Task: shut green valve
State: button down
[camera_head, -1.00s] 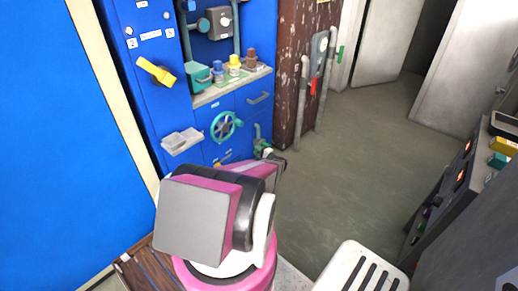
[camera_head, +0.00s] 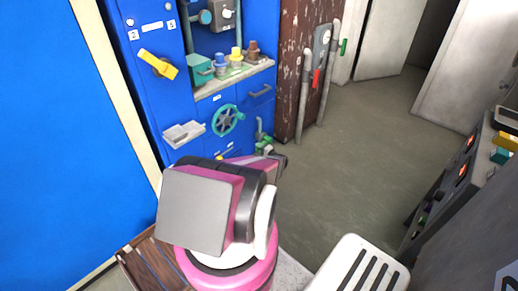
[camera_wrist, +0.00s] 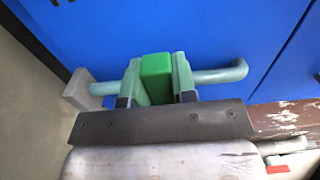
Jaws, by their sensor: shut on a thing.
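The green valve has a bright green handle (camera_wrist: 157,78) on a teal pipe (camera_wrist: 222,74) that runs across the front of a blue panel in the wrist view. My gripper (camera_wrist: 157,70) is shut on the handle, with one finger on each side of it. In the head view the green valve (camera_head: 263,139) shows low on the blue cabinet, right of the teal handwheel. My arm covers part of that area, and the fingers cannot be made out there.
A teal handwheel (camera_head: 227,120) and a yellow lever (camera_head: 158,65) are on the blue cabinet (camera_head: 165,103). A small grey tray (camera_head: 184,133) sticks out left of the wheel. A dark console (camera_head: 440,195) stands at the right. The floor (camera_head: 350,150) between is clear.

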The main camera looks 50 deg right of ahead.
jog(key=shift+f, duration=0.1)
jog(key=c, duration=0.9)
grip_release()
jog(key=shift+s, duration=0.1)
jog(key=s, duration=0.7)
jog(key=shift+s, duration=0.2)
